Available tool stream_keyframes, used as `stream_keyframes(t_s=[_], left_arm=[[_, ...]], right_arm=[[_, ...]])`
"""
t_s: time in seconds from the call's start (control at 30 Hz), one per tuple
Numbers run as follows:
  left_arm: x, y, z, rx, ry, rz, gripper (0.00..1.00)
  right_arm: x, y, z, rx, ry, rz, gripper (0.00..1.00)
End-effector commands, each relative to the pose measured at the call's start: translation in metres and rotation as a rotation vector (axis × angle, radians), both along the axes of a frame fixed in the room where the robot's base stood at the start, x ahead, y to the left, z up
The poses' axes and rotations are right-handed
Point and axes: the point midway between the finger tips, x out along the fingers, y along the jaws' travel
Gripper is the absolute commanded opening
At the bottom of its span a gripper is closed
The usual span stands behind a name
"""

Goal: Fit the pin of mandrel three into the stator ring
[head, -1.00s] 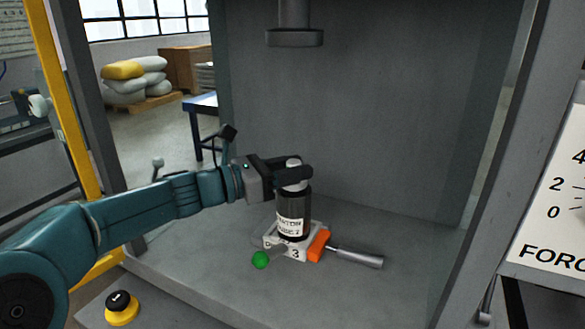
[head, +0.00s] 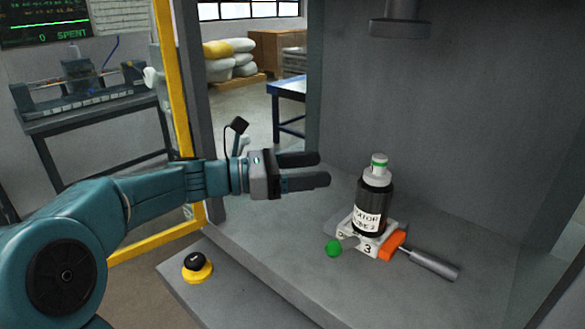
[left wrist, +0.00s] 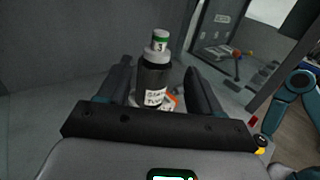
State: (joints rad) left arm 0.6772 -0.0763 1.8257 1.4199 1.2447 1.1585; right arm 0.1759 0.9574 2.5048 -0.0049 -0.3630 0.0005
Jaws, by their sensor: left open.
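The mandrel (head: 379,166), light with a green band, stands upright at the top of the black stator tube (head: 373,195). The left wrist view shows a 3 on the mandrel's top part (left wrist: 160,41), above the dark tube (left wrist: 154,80). The ring and pin are hidden at the joint, so their fit cannot be seen. The tube stands upright on a white block marked 3 (head: 368,249). My left gripper (head: 322,170) is open and empty, left of the mandrel and apart from it. My right gripper is not seen.
Beside the block are a green ball (head: 333,248), an orange part (head: 391,245) and a grey handle (head: 435,265) reaching right. A press ram (head: 400,27) hangs above. A yellow-based black button (head: 197,267) sits at the front left. The bay floor around is clear.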

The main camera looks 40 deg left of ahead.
Motion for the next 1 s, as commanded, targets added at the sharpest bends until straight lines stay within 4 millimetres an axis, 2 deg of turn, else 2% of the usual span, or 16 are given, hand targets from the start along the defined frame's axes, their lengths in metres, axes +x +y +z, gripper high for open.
stream_keyframes(t_s=[0.1,0.3,1.0], left_arm=[[-0.016,0.012,0.0,0.0,0.001,0.004,0.65],[-0.026,0.019,0.0,-0.001,-0.001,0.0,0.65],[-0.026,0.019,0.0,-0.001,-0.001,-0.001,0.65]], right_arm=[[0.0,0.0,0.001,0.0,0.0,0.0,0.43],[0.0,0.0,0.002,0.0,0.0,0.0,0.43],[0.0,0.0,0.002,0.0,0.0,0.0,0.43]])
